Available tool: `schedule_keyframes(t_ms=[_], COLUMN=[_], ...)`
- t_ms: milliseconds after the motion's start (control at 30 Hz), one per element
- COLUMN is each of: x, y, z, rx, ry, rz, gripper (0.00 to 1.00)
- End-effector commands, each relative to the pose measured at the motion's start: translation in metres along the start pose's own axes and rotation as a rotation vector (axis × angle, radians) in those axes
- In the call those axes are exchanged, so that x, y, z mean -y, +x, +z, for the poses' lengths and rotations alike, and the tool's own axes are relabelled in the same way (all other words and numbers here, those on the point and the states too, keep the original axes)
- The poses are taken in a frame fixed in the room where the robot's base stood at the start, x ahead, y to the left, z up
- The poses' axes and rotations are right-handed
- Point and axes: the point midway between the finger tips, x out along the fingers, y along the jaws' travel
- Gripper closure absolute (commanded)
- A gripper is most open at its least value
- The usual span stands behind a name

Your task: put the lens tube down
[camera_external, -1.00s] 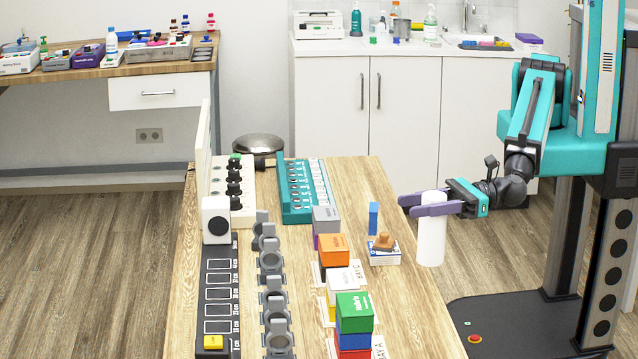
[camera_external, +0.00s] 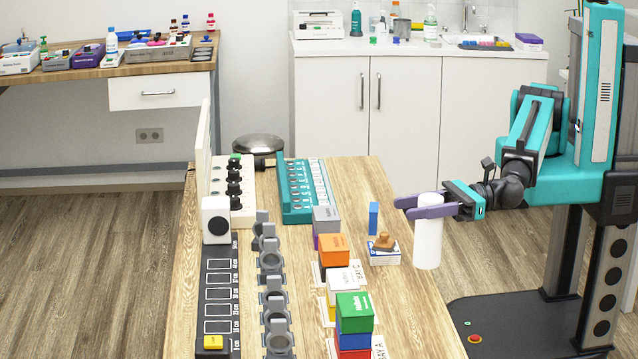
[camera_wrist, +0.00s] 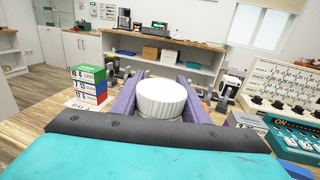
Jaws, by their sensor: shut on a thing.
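The lens tube (camera_external: 428,240) is a plain white cylinder, held upright in my gripper (camera_external: 407,206) at the right edge of the wooden table (camera_external: 405,300). The purple fingers are shut around its upper part, one on each side. Its lower end hangs free below the fingers; I cannot tell whether it is over the tabletop or just outside the edge. In the wrist view the tube's ribbed white top (camera_wrist: 161,98) shows between the two purple fingers.
A blue-and-white box with a brown stamp-like piece (camera_external: 384,243) stands just left of the tube, with an upright blue block (camera_external: 373,217) behind it. Stacked coloured boxes (camera_external: 354,315) stand nearer the front. The table's front right strip (camera_external: 420,325) is bare.

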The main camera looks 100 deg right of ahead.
Motion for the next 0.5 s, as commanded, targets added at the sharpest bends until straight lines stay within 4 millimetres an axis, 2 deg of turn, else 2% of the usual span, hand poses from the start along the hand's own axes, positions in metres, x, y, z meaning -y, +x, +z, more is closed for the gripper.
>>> schedule_keyframes(t_ms=[500], x=[-0.01], y=[0.016], z=[-0.006], rx=[0.001], ry=[0.002], rz=[-0.001], gripper=[0.98])
